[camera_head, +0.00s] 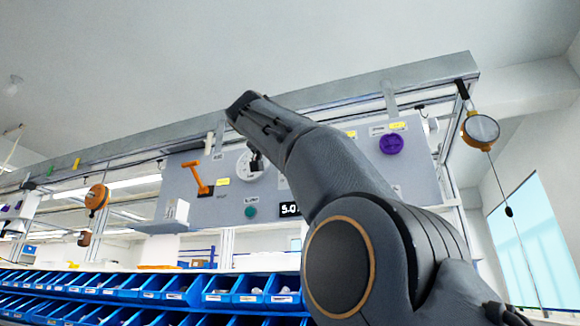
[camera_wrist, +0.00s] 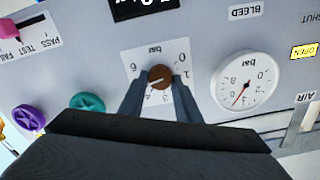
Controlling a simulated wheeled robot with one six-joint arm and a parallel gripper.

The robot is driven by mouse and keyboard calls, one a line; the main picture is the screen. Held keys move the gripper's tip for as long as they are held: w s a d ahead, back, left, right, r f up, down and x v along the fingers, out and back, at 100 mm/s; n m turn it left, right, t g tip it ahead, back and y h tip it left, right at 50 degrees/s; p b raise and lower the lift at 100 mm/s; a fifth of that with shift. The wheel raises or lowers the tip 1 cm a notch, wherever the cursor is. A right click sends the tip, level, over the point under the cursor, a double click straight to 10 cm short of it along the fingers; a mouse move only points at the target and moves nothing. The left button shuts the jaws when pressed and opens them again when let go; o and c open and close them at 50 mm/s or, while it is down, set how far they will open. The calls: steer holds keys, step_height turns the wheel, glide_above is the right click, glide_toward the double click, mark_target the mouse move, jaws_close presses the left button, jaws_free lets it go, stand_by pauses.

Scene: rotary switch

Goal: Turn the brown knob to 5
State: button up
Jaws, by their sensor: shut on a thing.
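The brown knob (camera_wrist: 160,77) sits on a white scale plate (camera_wrist: 136,57) marked "bar" in the wrist view, where the panel appears upside down. My gripper (camera_wrist: 159,80) has one finger on each side of the knob and is shut on it. A pale mark on the knob points to the lower left, toward the stretch between 4 and 6. In the head view my arm hides the knob. A black display (camera_head: 289,209) there appears to read 5.0; in the wrist view the display (camera_wrist: 141,8) is cut off at the top edge.
A white gauge (camera_wrist: 245,81) is right of the knob in the wrist view. A teal knob (camera_wrist: 87,103) and a purple knob (camera_wrist: 28,118) are at left. In the head view an orange lever (camera_head: 197,178) is on the panel, with blue bins (camera_head: 215,294) below.

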steer(key=o, duration=1.1)
steer(key=shift+c, duration=0.2)
steer(key=b+v, duration=0.2)
steer(key=v, duration=0.6)
steer(key=shift+b, duration=0.4)
